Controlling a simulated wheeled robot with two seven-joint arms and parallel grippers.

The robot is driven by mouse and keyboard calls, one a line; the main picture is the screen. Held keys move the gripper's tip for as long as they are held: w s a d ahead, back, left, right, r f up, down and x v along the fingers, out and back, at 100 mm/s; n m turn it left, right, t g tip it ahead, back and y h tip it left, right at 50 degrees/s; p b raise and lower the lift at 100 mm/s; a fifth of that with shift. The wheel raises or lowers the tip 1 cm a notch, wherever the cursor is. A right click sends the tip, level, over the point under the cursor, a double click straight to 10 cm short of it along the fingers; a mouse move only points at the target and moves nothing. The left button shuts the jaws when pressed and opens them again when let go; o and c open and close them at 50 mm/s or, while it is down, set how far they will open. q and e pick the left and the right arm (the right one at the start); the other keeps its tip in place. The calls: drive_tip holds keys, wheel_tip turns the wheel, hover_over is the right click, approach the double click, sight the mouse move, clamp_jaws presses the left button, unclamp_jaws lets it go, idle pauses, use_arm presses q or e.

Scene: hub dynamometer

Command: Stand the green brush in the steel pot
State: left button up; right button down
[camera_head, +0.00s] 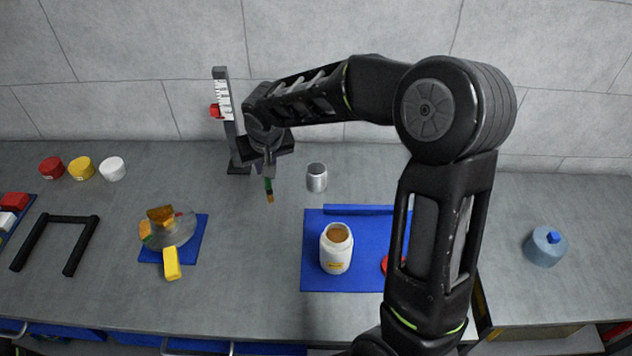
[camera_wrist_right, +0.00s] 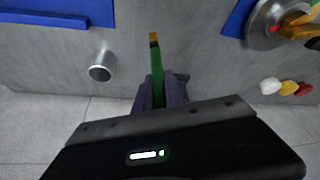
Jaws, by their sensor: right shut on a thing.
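The green brush (camera_head: 269,190) hangs below my right gripper (camera_head: 268,172), which is shut on it. In the right wrist view the brush (camera_wrist_right: 157,72) sticks out from between the fingers of the right gripper (camera_wrist_right: 160,92), with its tan and dark tip pointing away from the gripper. The steel pot (camera_head: 316,178) stands upright on the grey worktop, to the right of the brush and apart from it. The pot also shows in the right wrist view (camera_wrist_right: 102,66), left of the brush, with its opening visible. My left gripper is not in view.
A blue mat (camera_head: 314,275) with a white jar (camera_head: 336,249) lies in front of the pot. A grey upright stand (camera_head: 233,140) with a red piece rises behind the gripper. Worktop around the pot is clear.

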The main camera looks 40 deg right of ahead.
drive_tip(key=d+r+m, duration=0.2)
drive_tip(key=d, duration=0.5)
drive_tip(key=w+d+r+m+h+p, duration=0.1)
drive_tip(key=d+r+m, duration=0.1)
drive_tip(key=d, duration=0.6)
drive_tip(key=shift+w+d+r+m+g+h+p, duration=0.15)
drive_tip(key=shift+d+r+m+g+h+p, duration=0.15)
drive_tip(key=shift+g, duration=0.1)
drive_tip(key=shift+f, duration=0.1)
wheel_tip(320, 180, down, 5)
drive_tip(key=b, duration=0.2)
drive_tip(key=shift+b, duration=0.3)
wheel_tip(320, 180, down, 5)
drive_tip(key=shift+r+b, duration=0.1)
drive_tip(key=shift+b, duration=1.15)
